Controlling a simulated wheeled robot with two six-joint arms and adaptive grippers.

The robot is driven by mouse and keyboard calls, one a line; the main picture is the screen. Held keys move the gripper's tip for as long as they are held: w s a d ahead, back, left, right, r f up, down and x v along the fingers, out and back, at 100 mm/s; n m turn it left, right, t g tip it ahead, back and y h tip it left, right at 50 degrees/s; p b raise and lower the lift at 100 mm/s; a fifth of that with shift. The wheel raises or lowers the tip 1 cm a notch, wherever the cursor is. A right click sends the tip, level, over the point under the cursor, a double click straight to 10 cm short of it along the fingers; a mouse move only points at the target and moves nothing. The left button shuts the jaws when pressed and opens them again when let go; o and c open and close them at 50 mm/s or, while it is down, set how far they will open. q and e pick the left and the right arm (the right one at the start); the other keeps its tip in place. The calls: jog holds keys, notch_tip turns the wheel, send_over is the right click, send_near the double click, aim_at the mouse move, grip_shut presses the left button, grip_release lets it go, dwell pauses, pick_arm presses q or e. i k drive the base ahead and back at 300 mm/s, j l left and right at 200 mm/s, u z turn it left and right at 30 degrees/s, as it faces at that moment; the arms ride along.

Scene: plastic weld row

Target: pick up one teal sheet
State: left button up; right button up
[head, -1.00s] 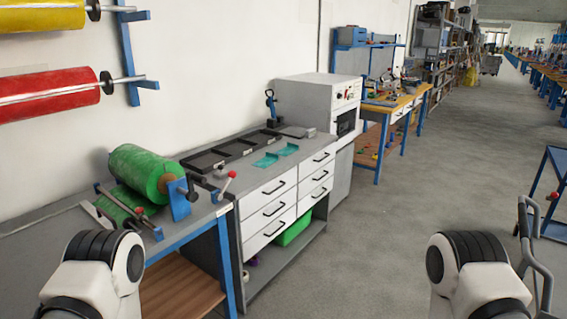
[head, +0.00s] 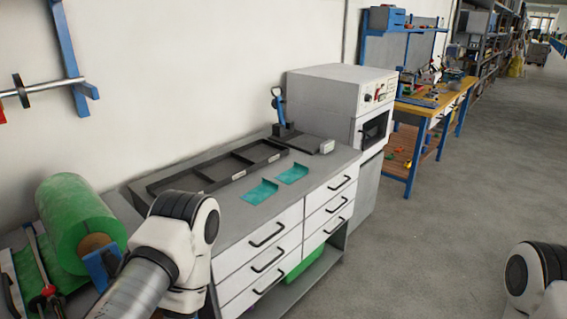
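Two teal sheets lie apart on the grey top of the drawer cabinet (head: 228,222). The nearer teal sheet (head: 260,192) is left of the farther teal sheet (head: 293,173). Both look thin, with bent-up edges. My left arm comes in at the lower left, in front of the cabinet's near end, and my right arm shows at the lower right edge. Neither gripper is in view.
A black divided tray (head: 218,168) lies behind the sheets. A blue-handled tool (head: 278,108) and a grey flat device (head: 312,144) stand behind them. A white oven-like unit (head: 325,95) is at the right end. A green roll (head: 75,222) is at left. Floor at right is clear.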

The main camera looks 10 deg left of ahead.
aim_at(267, 188)
jog(key=i+l+z, duration=0.15)
jog(key=i+z, duration=0.15)
jog(key=i, duration=0.25)
jog(key=i+z, duration=0.3)
jog(key=i, duration=0.25)
jog(key=i+z, duration=0.3)
jog(key=i, duration=0.25)
jog(key=i+j+z, duration=0.3)
jog(key=i, duration=0.2)
jog(key=i+j+z, duration=0.3)
jog(key=i, duration=0.2)
jog(key=i+u, duration=0.15)
jog(key=u, duration=0.35)
jog(key=i+l+u, duration=0.15)
jog(key=u, duration=0.3)
jog(key=i+l+u, duration=0.1)
jog(key=l+u, duration=0.15)
jog(key=u, duration=0.25)
jog(key=l+u, duration=0.2)
jog(key=u, duration=0.25)
jog(key=i+l+u, duration=0.1)
jog(key=l+u, duration=0.15)
jog(key=u, duration=0.25)
